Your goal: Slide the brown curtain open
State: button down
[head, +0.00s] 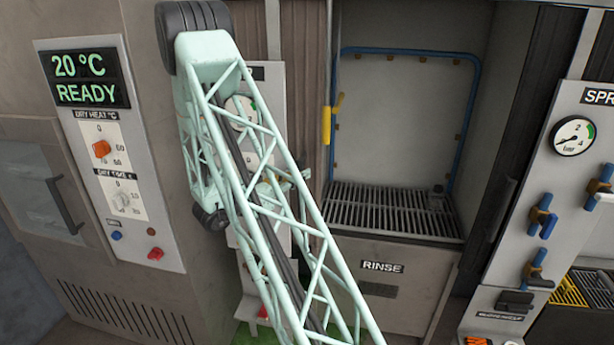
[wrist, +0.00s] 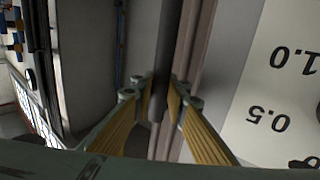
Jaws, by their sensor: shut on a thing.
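The brown curtain (head: 314,110) hangs in a narrow pleated strip at the left side of the rinse booth, partly hidden behind my arm. In the wrist view, brown upright folds (wrist: 195,60) show beside a dark upright bar (wrist: 160,60) at the curtain's edge. My gripper (wrist: 162,100) has its yellow-padded fingers on either side of this bar and is shut on it. In the head view my arm's lattice link covers much of the area around the gripper.
The rinse booth (head: 400,120) is uncovered to the right of the curtain, with a floor grate (head: 390,210) and blue pipe. The dryer panel (head: 110,150) is left; a valve panel (head: 570,180) is right.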

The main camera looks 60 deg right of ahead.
jog(key=shift+w, duration=0.15)
jog(key=c, duration=2.6)
grip_release()
jog(key=shift+w+a, duration=0.1)
jog(key=shift+w, duration=0.05)
jog(key=shift+o, duration=0.2)
jog(key=shift+a, duration=0.15)
jog(key=w+a, duration=0.1)
jog(key=a, duration=0.6)
jog(key=shift+w+a, duration=0.2)
jog(key=shift+a, duration=0.05)
